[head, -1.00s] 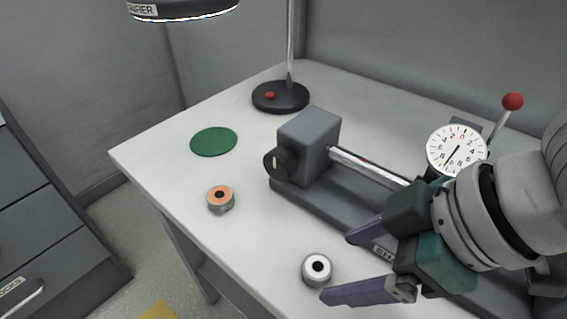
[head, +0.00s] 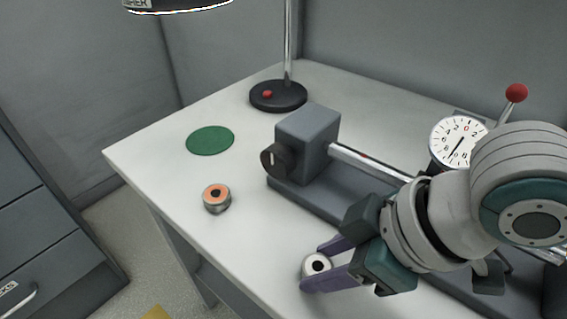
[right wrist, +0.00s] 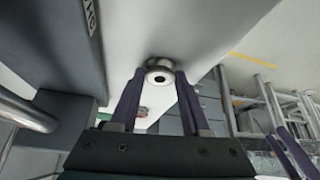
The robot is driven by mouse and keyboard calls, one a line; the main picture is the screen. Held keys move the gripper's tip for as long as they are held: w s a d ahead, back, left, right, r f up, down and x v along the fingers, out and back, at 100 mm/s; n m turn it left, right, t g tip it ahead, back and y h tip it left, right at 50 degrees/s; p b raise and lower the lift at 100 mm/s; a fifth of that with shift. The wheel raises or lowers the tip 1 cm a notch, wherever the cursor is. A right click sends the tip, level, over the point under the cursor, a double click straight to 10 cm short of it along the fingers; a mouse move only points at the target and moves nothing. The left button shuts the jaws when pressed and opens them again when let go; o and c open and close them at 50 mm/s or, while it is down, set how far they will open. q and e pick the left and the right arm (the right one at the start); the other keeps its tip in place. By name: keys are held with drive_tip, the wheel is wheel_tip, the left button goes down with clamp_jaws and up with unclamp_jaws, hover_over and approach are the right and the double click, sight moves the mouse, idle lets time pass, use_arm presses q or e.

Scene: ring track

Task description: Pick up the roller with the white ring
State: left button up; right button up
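The roller with the white ring (head: 317,264) stands on the table near its front edge. My right gripper (head: 311,266) has one purple finger on each side of it. In the right wrist view the roller (right wrist: 159,76) is between the fingertips (right wrist: 160,82). The fingers are apart and very close to its sides; I see no clear grip. The lower finger hides part of the roller's side in the head view. A roller with an orange ring (head: 216,196) stands farther left. My left gripper is not in the head view; purple fingers (right wrist: 292,152) show at the right wrist view's lower right.
A grey bench fixture with a rod (head: 309,140) and a dial gauge (head: 459,143) lie behind and right of the roller. A green disc (head: 210,140) and a black lamp base (head: 278,96) are farther back. The table's left part (head: 150,155) is clear.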

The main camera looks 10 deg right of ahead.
clamp_jaws()
drive_tip(key=shift+r, duration=0.1)
